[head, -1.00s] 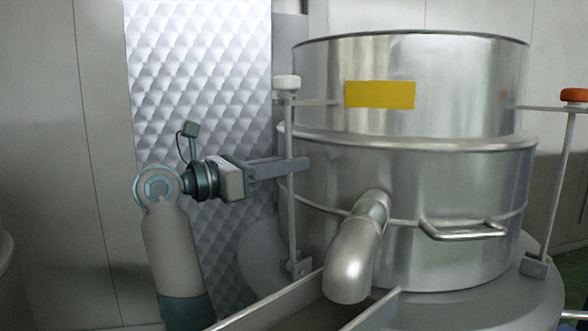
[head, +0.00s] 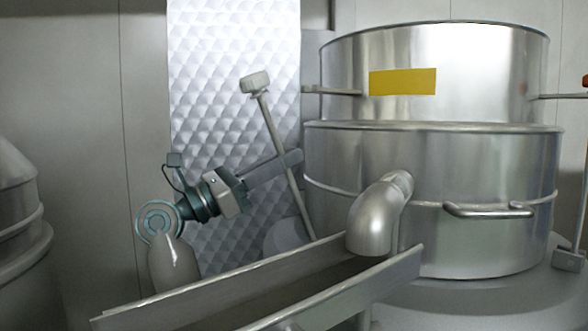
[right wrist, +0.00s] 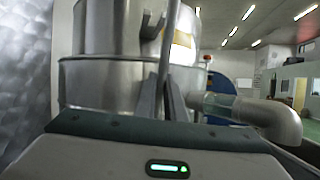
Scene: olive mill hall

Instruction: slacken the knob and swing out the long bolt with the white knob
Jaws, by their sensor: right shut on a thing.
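The long bolt (head: 269,122) with the white knob (head: 255,82) leans out to the left, away from the steel vessel (head: 440,165). Its knob stands clear of the bracket lug (head: 332,90) on the upper ring, and its foot is hidden behind the trough. My right gripper (head: 288,161) is shut on the bolt's rod about midway along. In the right wrist view the rod (right wrist: 165,62) rises between the fingers in front of the vessel. My left gripper is not in view.
The spout (head: 376,215) hangs over a sloping metal trough (head: 250,290) below my right arm. A handle (head: 490,211) sticks out of the vessel.

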